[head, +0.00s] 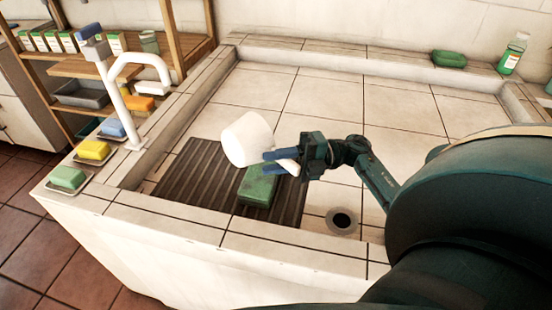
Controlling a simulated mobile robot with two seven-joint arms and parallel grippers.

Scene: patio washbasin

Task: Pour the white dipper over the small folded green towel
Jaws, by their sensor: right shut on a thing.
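The white dipper (246,139) is in the head view, held by my right gripper (282,161), whose blue fingers are shut on its handle. The dipper's cup is to the left of the fingers, tilted, and appears above the dark ribbed mat. The small folded green towel (259,187) lies on the mat, just below the dipper and gripper in the picture. I cannot tell whether anything is in the dipper or coming out of it. My left gripper is not in view.
The dark ribbed mat (190,178) lies in the tiled basin, with a drain (341,220) to its right. A white tap (135,105) stands on the left rim beside several soaps on dishes.

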